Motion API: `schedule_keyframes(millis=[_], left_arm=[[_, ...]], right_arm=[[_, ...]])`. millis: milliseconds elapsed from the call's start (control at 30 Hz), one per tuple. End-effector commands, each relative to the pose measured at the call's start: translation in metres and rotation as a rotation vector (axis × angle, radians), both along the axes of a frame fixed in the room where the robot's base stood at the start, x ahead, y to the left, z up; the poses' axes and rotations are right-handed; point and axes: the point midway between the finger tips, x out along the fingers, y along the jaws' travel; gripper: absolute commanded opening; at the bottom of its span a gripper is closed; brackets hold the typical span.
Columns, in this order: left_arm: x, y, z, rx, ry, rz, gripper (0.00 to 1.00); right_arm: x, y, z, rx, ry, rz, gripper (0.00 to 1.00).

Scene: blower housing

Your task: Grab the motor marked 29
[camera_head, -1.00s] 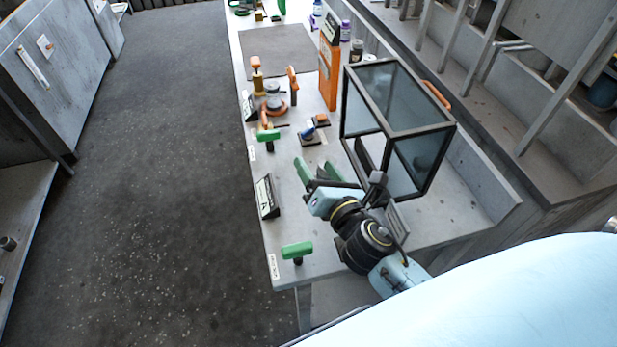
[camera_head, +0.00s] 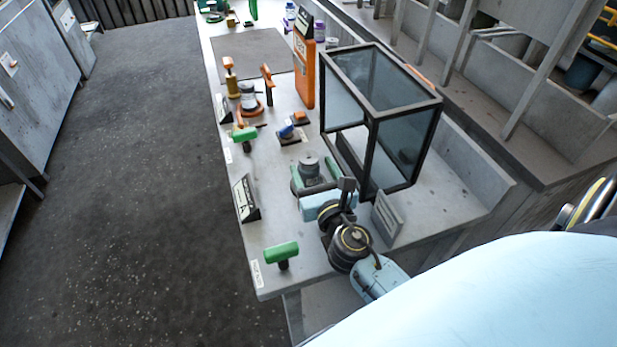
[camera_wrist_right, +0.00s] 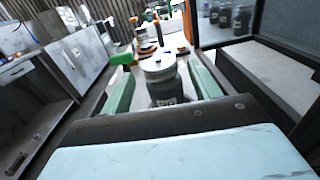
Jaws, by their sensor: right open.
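A grey, stepped cylindrical motor (camera_head: 310,170) stands upright on the bench near the glass case. It also shows in the right wrist view (camera_wrist_right: 160,78), with a small label low on its front that is too blurred to read. My right gripper (camera_head: 314,178) is open, its green fingers on either side of the motor. In the right wrist view the right gripper (camera_wrist_right: 163,88) shows a gap beside the motor, clearest on the right; contact on the left cannot be told. My left gripper is not in view.
A black-framed glass case (camera_head: 375,118) stands close to the right of the gripper. A sign marked A (camera_head: 245,198) and a green-handled tool (camera_head: 281,252) are near the bench's left edge. A blue part (camera_head: 287,133) and an orange stand (camera_head: 304,70) lie beyond.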

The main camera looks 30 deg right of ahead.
Motion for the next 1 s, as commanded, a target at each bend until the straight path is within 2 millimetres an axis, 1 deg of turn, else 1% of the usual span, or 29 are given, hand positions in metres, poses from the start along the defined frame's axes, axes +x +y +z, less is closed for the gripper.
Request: schedule_keyframes(millis=[167, 300, 433, 533, 733, 767, 1000], left_arm=[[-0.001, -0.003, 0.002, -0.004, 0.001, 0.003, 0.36], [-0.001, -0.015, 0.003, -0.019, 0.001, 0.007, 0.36], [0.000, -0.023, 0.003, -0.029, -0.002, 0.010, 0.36], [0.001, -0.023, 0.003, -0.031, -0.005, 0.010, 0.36], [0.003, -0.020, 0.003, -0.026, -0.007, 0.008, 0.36], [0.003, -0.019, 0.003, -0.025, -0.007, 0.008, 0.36], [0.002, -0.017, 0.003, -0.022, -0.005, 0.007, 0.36]], right_arm=[[0.012, -0.003, 0.001, 0.000, 0.000, 0.001, 0.62], [0.033, -0.008, 0.002, 0.001, 0.000, 0.001, 0.62], [0.048, -0.012, 0.000, -0.001, 0.001, 0.001, 0.62], [0.052, -0.013, 0.000, 0.001, 0.002, 0.001, 0.62], [0.052, -0.014, 0.000, 0.001, 0.002, 0.001, 0.62], [0.052, -0.014, 0.000, 0.001, 0.002, 0.001, 0.59], [0.052, -0.014, 0.000, 0.001, 0.002, 0.001, 0.28]])
